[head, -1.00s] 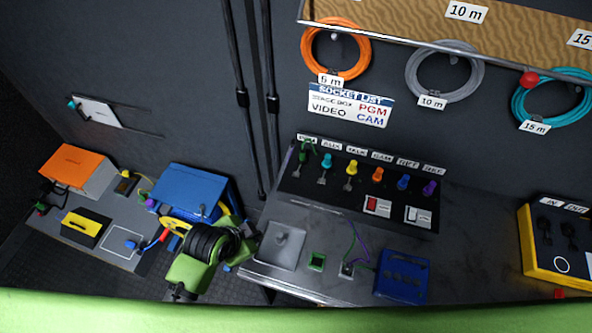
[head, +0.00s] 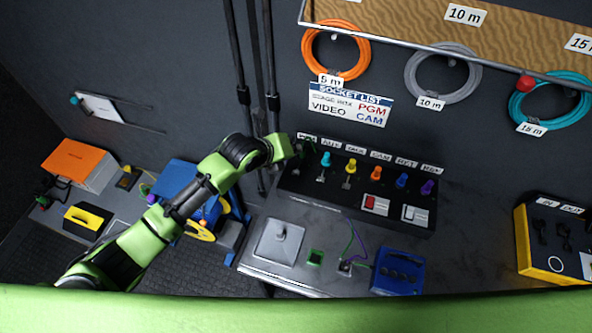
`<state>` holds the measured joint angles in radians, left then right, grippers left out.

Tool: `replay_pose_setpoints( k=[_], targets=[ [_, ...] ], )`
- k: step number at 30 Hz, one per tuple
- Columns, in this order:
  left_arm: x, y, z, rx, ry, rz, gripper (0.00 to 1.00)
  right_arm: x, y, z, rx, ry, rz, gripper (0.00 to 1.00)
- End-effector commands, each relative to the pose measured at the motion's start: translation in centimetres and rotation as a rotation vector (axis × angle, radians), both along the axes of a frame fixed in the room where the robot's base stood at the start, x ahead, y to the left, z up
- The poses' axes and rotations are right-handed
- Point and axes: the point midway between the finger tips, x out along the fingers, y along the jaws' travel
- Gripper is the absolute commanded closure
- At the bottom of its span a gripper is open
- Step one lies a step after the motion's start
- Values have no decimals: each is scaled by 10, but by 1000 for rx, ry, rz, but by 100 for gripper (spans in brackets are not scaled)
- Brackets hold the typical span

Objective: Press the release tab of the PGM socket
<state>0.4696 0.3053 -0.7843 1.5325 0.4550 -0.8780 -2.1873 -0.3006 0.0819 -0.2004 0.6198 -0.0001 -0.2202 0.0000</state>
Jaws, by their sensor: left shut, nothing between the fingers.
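The black socket panel (head: 335,207) stands at the back of the bench with a row of coloured connectors under white labels. The leftmost label (head: 307,138) is too small to read surely; it sits over the PGM position. The green connector there is mostly hidden behind my left gripper. My left gripper (head: 301,151) is shut and empty, at the panel's upper left end. Whether its tips touch the release tab cannot be told. The cyan connector (head: 326,159) is just right of it. My right gripper is not in view.
The metal bench carries a grey plate (head: 272,247), a small green socket (head: 315,257) and a blue box (head: 398,271). Coiled cables hang above; a yellow-black case (head: 522,244) stands at right.

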Motion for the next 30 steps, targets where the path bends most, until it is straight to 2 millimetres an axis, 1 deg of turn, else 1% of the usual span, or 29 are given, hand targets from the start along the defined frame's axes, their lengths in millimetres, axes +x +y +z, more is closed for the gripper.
replay_pose_setpoints(
  k=[3,13,17,23,30],
  targets=[
    [5,0,3,25,-25,-31,100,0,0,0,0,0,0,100],
    [5,0,3,29,-28,-36,100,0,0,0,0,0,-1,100],
    [5,0,0,28,-27,-35,100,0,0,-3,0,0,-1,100],
    [5,0,-17,27,-25,-34,100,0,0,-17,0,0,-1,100],
    [5,0,-51,27,-25,-34,100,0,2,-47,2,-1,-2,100]
  ],
)
